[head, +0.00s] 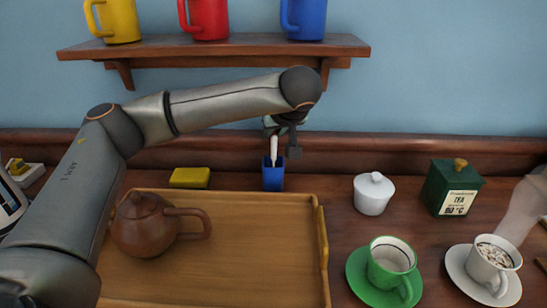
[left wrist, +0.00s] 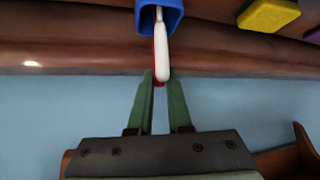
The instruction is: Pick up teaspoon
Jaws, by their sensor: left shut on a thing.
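A white handle with a red side, which I take for the teaspoon (head: 274,150), stands upright in a small blue holder (head: 273,180) behind the tray. Its lower end is hidden inside the holder, so I cannot see a bowl. It also shows in the left wrist view (left wrist: 162,45), with the blue holder (left wrist: 160,14) around its far end. My left gripper (head: 281,128) is above the holder, its green fingers (left wrist: 160,82) shut on the handle's upper end. My right gripper is not in view.
A wooden tray (head: 265,250) with a brown teapot (head: 143,228) lies in front. A yellow sponge (head: 190,178) is left of the holder. A white lidded pot (head: 373,195), green tea tin (head: 452,187), green cup (head: 391,262) and white cup (head: 490,265) stand right. A mug shelf (head: 215,48) hangs above.

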